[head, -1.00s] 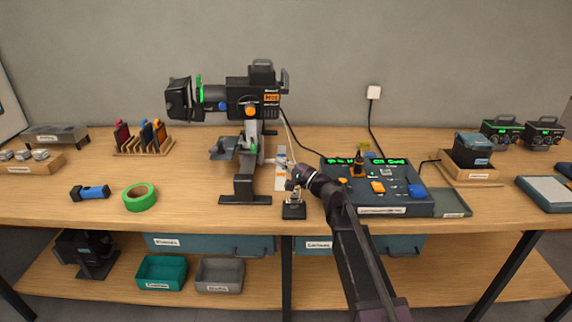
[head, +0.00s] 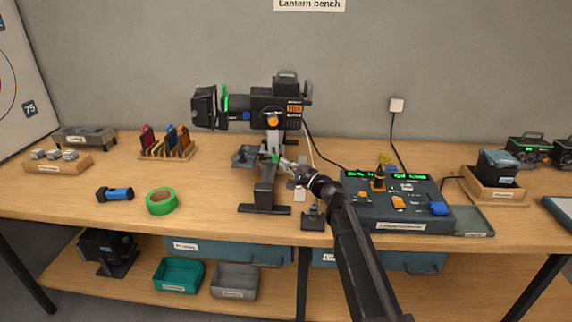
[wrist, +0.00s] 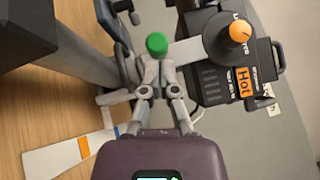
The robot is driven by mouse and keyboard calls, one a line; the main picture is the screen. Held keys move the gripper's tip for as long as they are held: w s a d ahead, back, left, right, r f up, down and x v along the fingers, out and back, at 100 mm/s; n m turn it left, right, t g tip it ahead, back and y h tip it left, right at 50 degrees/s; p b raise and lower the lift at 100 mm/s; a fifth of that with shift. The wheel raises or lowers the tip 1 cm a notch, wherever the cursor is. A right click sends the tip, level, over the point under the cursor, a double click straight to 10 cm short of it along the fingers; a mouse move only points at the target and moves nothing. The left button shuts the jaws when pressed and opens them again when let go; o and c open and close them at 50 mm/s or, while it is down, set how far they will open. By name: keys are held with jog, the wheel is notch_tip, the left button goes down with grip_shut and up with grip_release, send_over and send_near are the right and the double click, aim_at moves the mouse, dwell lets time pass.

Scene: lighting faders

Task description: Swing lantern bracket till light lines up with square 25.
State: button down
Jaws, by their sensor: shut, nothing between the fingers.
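The black lantern (head: 262,108) sits on a grey post above a dark stand foot (head: 264,209), its front facing left. It has an orange knob (head: 273,121) and an orange "Hot" label, which also shows in the wrist view (wrist: 246,79). A green-capped piece (head: 275,158), perhaps the bracket's handle, shows at the post; its round green cap (wrist: 157,43) is at my fingertips in the wrist view. My gripper (head: 284,162) is shut, with nothing held; I cannot tell whether it touches the cap. Square 25 is not visible; a white board shows a square marked 75 (head: 30,108).
A fader console (head: 400,215) with cables stands right of my arm. A small dark stand (head: 312,218) is close beside the arm. Green tape (head: 161,201), a blue torch (head: 115,194) and a rack of coloured pieces (head: 167,151) lie left, with bare wood between.

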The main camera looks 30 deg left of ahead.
jog(key=shift+s+a+r, duration=0.1)
jog(key=shift+s+a, duration=0.25)
jog(key=shift+a, duration=0.15)
jog(key=b+v, duration=0.1)
jog(key=v, duration=0.9)
jog(key=shift+b, duration=0.35)
jog(key=shift+s, duration=0.2)
